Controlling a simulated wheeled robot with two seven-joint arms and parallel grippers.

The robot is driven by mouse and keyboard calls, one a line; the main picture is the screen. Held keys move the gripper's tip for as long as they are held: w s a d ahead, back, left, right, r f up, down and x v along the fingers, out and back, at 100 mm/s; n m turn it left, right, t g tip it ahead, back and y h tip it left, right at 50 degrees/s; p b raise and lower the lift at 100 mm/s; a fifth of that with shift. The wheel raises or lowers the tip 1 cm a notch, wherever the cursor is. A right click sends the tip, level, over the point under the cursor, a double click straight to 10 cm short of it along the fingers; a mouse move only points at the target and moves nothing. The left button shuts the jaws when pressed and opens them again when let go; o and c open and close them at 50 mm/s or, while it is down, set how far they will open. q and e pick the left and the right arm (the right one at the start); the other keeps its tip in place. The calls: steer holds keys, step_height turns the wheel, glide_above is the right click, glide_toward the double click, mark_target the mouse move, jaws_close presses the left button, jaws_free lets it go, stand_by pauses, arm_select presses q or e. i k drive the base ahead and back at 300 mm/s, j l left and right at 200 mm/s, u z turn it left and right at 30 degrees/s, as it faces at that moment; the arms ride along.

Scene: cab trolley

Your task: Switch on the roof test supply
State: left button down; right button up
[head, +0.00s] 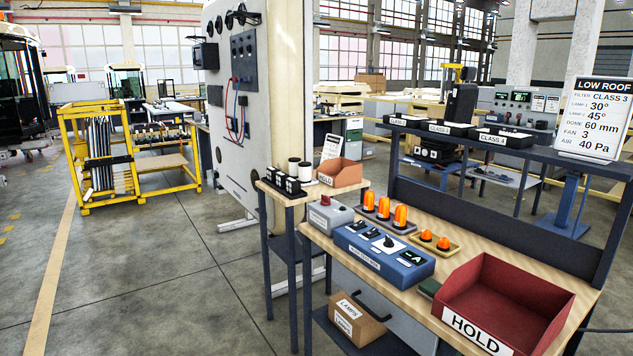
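A blue control box (345,240) stands on the wooden workbench (470,237). Neither of my grippers is in view.
A red HOLD bin (540,305) is at the bench's right front. Orange lamps (400,216) stand behind the blue box. A side table (290,202) holds dark blocks and a small bin. A sign (594,118) stands on the upper shelf.

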mark_target(326, 200)
steer(key=i, duration=1.15)
steer(key=i+j, duration=0.15)
steer(key=i, duration=1)
